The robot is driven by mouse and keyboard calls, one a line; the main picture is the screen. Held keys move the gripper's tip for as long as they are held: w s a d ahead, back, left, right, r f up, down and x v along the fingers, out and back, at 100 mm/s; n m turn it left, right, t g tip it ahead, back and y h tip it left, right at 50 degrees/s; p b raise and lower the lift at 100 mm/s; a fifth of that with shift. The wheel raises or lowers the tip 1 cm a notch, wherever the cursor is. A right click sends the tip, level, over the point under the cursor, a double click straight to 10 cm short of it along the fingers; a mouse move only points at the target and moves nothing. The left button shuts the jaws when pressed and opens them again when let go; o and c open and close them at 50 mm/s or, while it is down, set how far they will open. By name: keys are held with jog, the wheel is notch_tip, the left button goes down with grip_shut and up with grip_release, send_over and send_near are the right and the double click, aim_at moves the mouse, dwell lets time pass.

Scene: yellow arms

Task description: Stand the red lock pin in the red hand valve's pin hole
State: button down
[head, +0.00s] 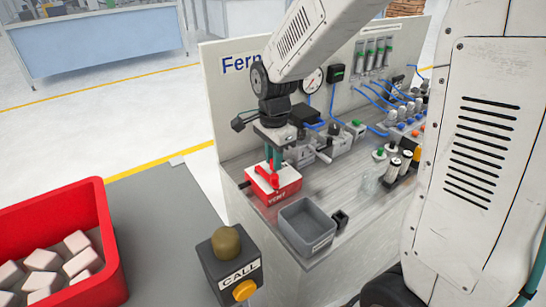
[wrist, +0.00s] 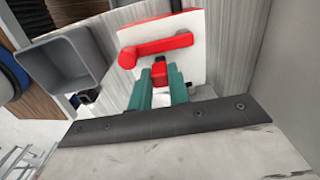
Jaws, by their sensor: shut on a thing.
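The red hand valve (head: 262,189) is a red block with a white top, marked VENT, on the metal bench. In the wrist view its red lever (wrist: 155,48) lies across the white top plate (wrist: 192,66). My gripper (head: 273,163) is above the valve, its green fingers pointing down. In the wrist view the fingers (wrist: 159,82) are shut on the red lock pin (wrist: 159,72), of which a red end shows between the tips. The pin is beside the lever. The pin hole is hidden, and I cannot tell whether the pin touches the valve.
A grey bin (head: 306,225) stands right of the valve, with a small black block (head: 340,219) beside it. A CALL button box (head: 231,268) is in front. A red crate of pale blocks (head: 112,270) is at the left. Fittings and blue hoses crowd the back of the bench.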

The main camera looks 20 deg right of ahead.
jog(key=shift+f, duration=1.05)
jog(key=c, duration=1.3)
grip_release()
jog(key=shift+o, duration=0.2)
notch_tip(320, 180, up, 9)
jog(key=shift+r, duration=0.1)
